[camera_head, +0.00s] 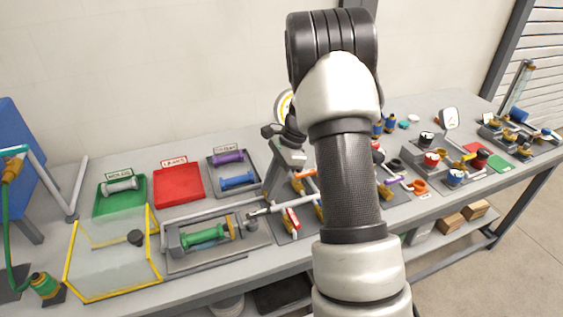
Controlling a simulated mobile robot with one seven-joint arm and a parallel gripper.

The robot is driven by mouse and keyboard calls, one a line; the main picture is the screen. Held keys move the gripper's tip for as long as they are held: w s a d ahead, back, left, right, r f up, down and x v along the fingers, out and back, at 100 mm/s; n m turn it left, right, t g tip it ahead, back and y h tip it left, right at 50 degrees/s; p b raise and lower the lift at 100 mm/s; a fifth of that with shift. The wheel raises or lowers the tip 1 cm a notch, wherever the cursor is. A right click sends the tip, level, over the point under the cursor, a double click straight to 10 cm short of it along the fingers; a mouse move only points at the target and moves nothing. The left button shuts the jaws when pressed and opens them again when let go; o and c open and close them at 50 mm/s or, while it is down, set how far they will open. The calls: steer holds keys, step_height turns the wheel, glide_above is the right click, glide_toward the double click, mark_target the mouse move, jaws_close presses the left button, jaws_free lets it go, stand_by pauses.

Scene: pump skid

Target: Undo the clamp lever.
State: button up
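A fixture (175,262) on the bench holds a green spool-shaped part (205,235) lying on its side, with a brass-coloured ring at its right end. A thin silver bar (283,207), which looks like the clamp lever, reaches from the fixture's right end to the right and slightly up. Whether it is latched cannot be told. My arm fills the middle of the view and hides part of the bench. A grey and dark part that looks like my gripper (290,160) shows left of the arm, above and behind the bar. Its fingertips are not clear, and I see no contact with the bar.
A yellow-edged clear guard (112,284) stands left of the fixture. Green (107,204), red (178,186) and grey (243,162) trays lie behind. A red-and-white item (291,222) is right of the fixture. Several valves and fittings crowd the bench's right side.

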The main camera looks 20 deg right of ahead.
steer(key=v, duration=1)
steer(key=s+a+r+n+t+h, duration=0.1)
steer(key=s+a+r+n, duration=0.3)
steer(key=s+r, duration=0.25)
steer(key=s+a+r+n+t+h, duration=0.1)
steer(key=s+a+r+n, duration=0.35)
steer(key=s+r, duration=0.2)
steer(key=s+a+r+n+t+h, duration=0.1)
steer(key=s+a+n+t+h, duration=0.1)
steer(key=s+n, duration=0.7)
steer(key=s+t, duration=0.1)
steer(key=s, duration=0.2)
steer(key=shift+s+r+t+p, duration=0.3)
steer(key=shift+s+p, duration=0.1)
